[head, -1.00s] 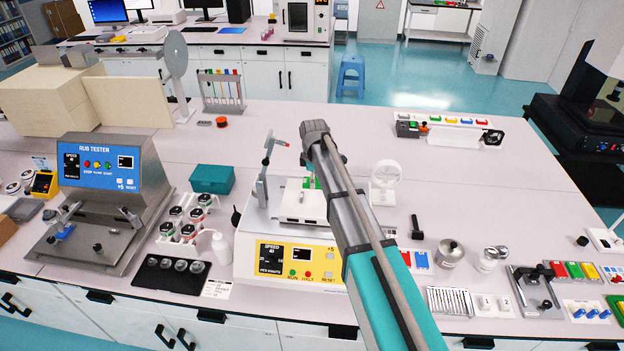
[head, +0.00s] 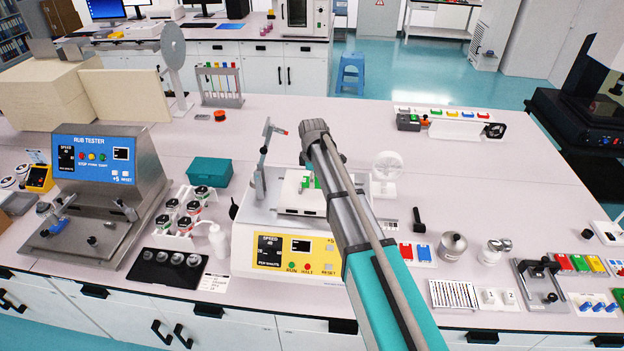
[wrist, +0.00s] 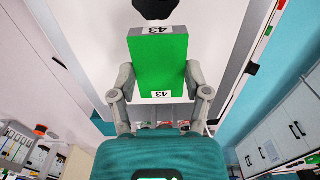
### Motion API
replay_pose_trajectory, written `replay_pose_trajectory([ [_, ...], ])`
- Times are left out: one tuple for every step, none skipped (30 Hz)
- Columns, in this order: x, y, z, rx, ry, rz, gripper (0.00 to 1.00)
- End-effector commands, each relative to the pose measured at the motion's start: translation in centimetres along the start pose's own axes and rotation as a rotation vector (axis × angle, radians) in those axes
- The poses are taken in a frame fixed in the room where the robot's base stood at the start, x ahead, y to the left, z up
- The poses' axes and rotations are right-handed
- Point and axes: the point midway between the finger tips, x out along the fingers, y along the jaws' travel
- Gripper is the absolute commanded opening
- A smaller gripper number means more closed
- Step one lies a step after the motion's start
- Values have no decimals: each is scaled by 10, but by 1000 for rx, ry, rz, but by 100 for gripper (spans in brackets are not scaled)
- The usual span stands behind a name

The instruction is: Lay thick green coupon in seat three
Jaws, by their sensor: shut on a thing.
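In the wrist view a thick green coupon (wrist: 158,62) with white end labels reading 43 sits between the two fingers of my gripper (wrist: 160,88). The gripper is shut on it. A white surface of the tester lies behind the coupon, with a dark round knob (wrist: 154,8) past its far end. In the head view my arm hides most of the gripper. A bit of green (head: 308,182) shows at the white block on the yellow-fronted tester (head: 283,252). I cannot tell which place is seat three, or whether the coupon touches anything.
A grey post (head: 262,170) stands on the tester's left side. A white round fan (head: 387,166) stands to its right. A teal box (head: 210,171) and a white bottle (head: 218,238) are on the left. Open bench lies behind the tester.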

Motion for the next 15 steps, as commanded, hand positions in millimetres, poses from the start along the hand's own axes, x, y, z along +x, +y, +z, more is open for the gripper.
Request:
replay_pose_trajectory([
  [6, 0, 0, 0, 0, 0, 20],
  [8, 0, 0, 0, 0, 0, 20],
  [10, 0, 0, 0, 0, 0, 20],
  [12, 0, 0, 0, 0, 0, 20],
  [13, 0, 0, 0, 0, 0, 20],
  [9, 0, 3, 0, 0, 0, 20],
  [9, -1, 5, 0, 0, 0, 20],
  [14, 0, 4, 0, 0, 0, 20],
  [16, 0, 3, -1, 0, 0, 20],
  [18, 0, 3, -1, 0, 0, 20],
  [19, 0, 3, -1, 0, 0, 20],
  [20, 0, 3, -1, 0, 0, 20],
  [22, 0, 3, -1, 0, 0, 20],
  [22, 0, 3, -1, 0, 0, 20],
  [24, 0, 3, -1, 0, 0, 20],
])
